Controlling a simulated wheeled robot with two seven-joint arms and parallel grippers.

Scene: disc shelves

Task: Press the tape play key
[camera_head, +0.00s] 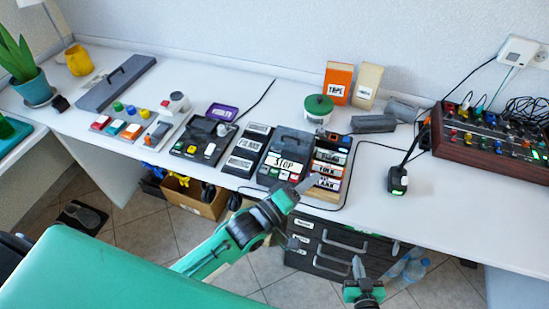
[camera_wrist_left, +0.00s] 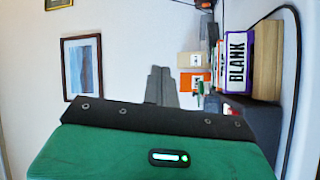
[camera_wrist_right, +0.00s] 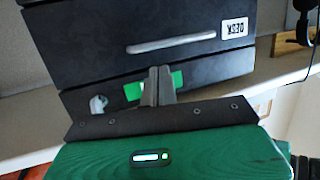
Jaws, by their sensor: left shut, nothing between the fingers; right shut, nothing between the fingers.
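A dark tape player (camera_head: 292,139) with a white label reading STOP (camera_head: 284,163) stands near the front edge of the desk. Small coloured keys sit along its front below the label; I cannot read their markings, so the play key cannot be picked out for sure. My left gripper (camera_head: 311,182) is shut and empty, just right of these keys, in front of a rack of labelled cases. It also shows shut in the left wrist view (camera_wrist_left: 161,86). My right gripper (camera_head: 358,268) is shut and empty, low before the drawers; it also shows in the right wrist view (camera_wrist_right: 159,84).
The cassette rack (camera_head: 329,168) stands right of the player. Left of it are another dark keyed device (camera_head: 203,137) and a labelled dark box (camera_head: 248,150). A green-lidded pot (camera_head: 318,110) stands behind. A mixer (camera_head: 490,138) is at right. Black drawers (camera_head: 335,250) are under the desk.

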